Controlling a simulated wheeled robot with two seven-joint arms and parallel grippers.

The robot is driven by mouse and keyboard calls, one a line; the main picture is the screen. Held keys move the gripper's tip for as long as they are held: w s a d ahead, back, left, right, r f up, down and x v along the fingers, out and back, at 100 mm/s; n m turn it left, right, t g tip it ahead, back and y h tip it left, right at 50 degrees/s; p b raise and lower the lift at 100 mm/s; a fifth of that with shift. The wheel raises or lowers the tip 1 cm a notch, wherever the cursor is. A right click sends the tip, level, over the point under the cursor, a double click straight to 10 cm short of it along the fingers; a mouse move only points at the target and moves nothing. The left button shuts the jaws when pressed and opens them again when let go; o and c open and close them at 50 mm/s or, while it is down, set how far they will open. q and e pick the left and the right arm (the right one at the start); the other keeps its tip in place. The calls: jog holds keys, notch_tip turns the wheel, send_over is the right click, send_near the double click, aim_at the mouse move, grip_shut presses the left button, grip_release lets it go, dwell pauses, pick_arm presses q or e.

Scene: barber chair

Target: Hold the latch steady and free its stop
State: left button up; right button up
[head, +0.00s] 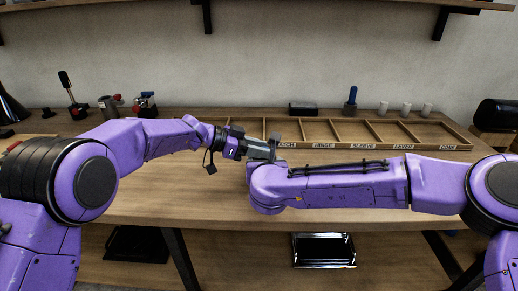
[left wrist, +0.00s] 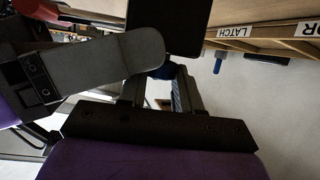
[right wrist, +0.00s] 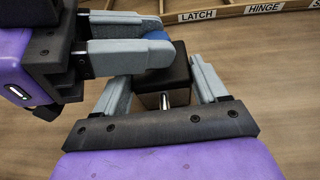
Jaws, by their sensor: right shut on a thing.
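The latch shows in the right wrist view as a black block (right wrist: 178,72) with a short silver pin below it. My right gripper (right wrist: 160,80) is shut on this block, one finger on each side. A blue part (right wrist: 157,52), perhaps the stop, shows at the block's left. My left gripper (right wrist: 150,38) comes in from the left with its fingers apart, their tips close to the blue part; contact is unclear. In the left wrist view, the right gripper's finger covers part of my left gripper (left wrist: 158,85). In the head view, my left gripper (head: 265,148) shows, while my right forearm hides the latch.
A wooden tray (head: 390,144) with labelled compartments lies along the back of the workbench (head: 150,205). Behind it stand a black box (head: 303,108), a blue-handled tool (head: 351,100) and several white cylinders (head: 405,107). Clamps and tools stand at the back left.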

pick_arm(q)
jog(key=shift+w+a+m+g, duration=0.1)
jog(key=shift+w+m+g, duration=0.05)
jog(key=shift+m+g, duration=0.45)
jog(key=shift+w+a+m+g, duration=0.1)
jog(key=shift+w+m+g, duration=0.05)
jog(key=shift+m+g, duration=0.75)
jog(key=shift+g, duration=0.2)
jog(key=o, duration=0.8)
jog(key=shift+s+d, duration=0.1)
jog(key=shift+c, duration=0.2)
jog(key=v, duration=1.2)
jog(key=shift+f, duration=0.1)
